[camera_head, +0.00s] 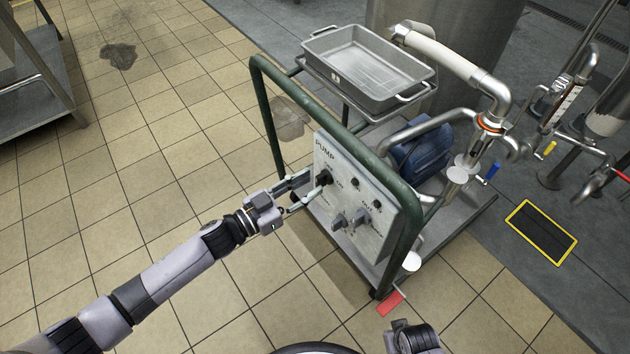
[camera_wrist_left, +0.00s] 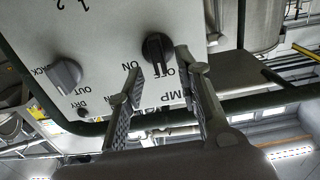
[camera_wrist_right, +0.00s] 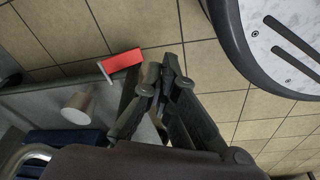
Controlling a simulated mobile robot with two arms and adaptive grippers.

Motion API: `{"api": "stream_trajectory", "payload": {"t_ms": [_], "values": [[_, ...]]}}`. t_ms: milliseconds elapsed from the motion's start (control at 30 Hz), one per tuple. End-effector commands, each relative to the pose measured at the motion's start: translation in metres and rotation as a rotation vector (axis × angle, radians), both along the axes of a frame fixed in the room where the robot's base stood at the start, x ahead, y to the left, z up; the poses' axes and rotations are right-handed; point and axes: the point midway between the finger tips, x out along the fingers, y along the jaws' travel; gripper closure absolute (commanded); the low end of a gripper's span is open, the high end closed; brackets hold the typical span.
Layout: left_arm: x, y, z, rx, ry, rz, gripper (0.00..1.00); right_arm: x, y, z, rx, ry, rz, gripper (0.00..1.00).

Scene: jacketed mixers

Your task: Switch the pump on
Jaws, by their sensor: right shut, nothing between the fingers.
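The pump panel (camera_head: 355,195) is a pale plate on the cart, marked PUMP. Its black knob (camera_head: 323,177) sits between OFF and ON markings. My right gripper (camera_wrist_right: 160,72) is shut and empty, low beside the cart.
A metal tray (camera_head: 368,68) rests above, and a blue motor (camera_head: 422,150) sits behind.

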Motion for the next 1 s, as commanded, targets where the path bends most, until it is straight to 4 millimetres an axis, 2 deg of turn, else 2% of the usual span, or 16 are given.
{"api": "stream_trajectory", "payload": {"t_ms": [100, 200, 567, 1000], "values": [[0.01, -0.014, -0.001, -0.001, -0.001, 0.0, 0.68, 0.004, 0.0, 0.004, 0.0, -0.005, -0.001, 1.0], [0.014, -0.019, 0.0, 0.0, 0.0, 0.001, 0.68, 0.007, 0.001, 0.009, 0.001, -0.008, -0.001, 1.0], [0.016, -0.022, 0.0, 0.001, 0.001, 0.0, 0.69, 0.002, 0.001, 0.011, 0.002, -0.004, -0.002, 1.0], [0.016, -0.022, 0.0, 0.001, 0.001, 0.0, 0.98, 0.0, 0.0, 0.008, 0.0, 0.003, -0.001, 1.0]]}}
